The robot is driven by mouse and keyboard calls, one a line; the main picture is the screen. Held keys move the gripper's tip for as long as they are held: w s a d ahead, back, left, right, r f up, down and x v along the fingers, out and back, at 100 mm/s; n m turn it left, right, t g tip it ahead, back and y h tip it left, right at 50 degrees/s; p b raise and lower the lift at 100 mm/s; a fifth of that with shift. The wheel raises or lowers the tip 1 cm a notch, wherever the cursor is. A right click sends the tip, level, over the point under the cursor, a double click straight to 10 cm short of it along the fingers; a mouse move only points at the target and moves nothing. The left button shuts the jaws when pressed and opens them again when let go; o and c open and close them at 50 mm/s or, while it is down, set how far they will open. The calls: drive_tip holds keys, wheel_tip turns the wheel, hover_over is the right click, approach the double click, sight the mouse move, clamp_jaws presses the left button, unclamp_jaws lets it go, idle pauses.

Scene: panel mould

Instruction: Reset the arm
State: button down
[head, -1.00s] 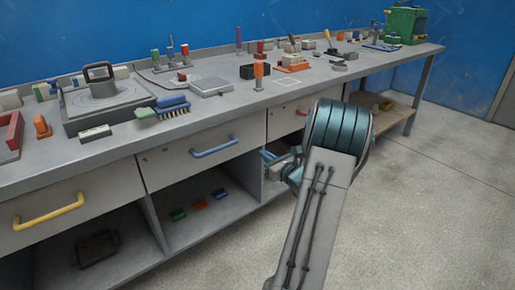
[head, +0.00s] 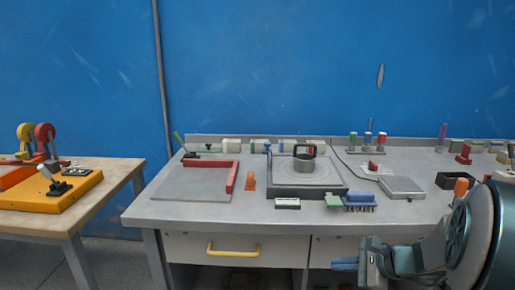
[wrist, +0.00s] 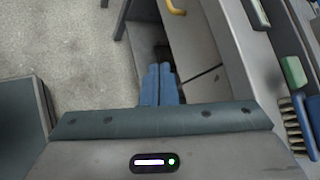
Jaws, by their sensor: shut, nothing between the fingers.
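My gripper (head: 345,264) shows at the bottom of the head view, its blue fingers together and pointing left, in front of the grey workbench (head: 170,213). In the wrist view the blue fingers (wrist: 160,85) lie side by side with nothing between them. They are apart from the bench and its drawers. My arm's large teal joint fills the lower right of the head view and hides part of the bench front.
A yellow drawer handle (head: 233,252) sticks out. A wooden table (head: 125,176) stands left, with a floor gap between.

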drive_tip(key=s+a+r+n+g+h+p, duration=0.3)
drive_tip(key=s+a+r+n+g+p, duration=0.3)
drive_tip(key=s+a+n, duration=0.25)
drive_tip(key=s+d+r+n+t+h+p, duration=0.1)
drive_tip(key=s+r+n+h+p, duration=0.4)
drive_tip(key=s+r+n+p, duration=0.2)
drive_tip(key=shift+s+r+n+t+h, duration=0.35)
drive_tip(key=shift+s+r+n, duration=0.4)
drive_tip(key=shift+r+n, duration=0.75)
drive_tip(key=shift+d+r, duration=0.1)
